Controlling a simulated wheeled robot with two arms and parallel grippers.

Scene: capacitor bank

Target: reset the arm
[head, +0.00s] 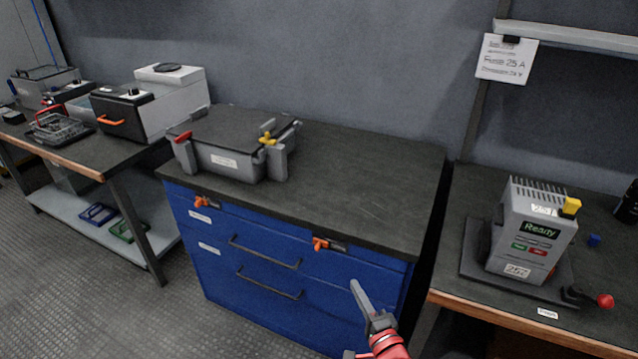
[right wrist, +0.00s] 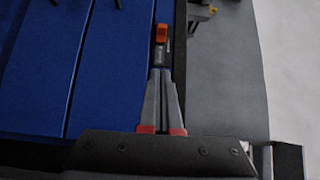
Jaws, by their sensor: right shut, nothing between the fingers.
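My right gripper (head: 358,290) is in front of the blue drawer cabinet (head: 222,275), low at the bottom middle of the head view. It also shows in the right wrist view (right wrist: 160,75), with its two fingers together and nothing between them. An orange-handled latch (head: 322,244) on the cabinet front is above and to the left of it in the head view. In the right wrist view an orange latch (right wrist: 161,34) lies just beyond the fingertips; I cannot tell if they touch. My left gripper is not in view.
A grey lidded case (head: 225,162) stands on the cabinet's dark top (head: 365,190). At right, a grey device reading "Ready" (head: 530,235) and a red-knobbed lever (head: 603,300) sit on a bench. The left bench (head: 85,160) holds several boxes. The cabinet top's right half is clear.

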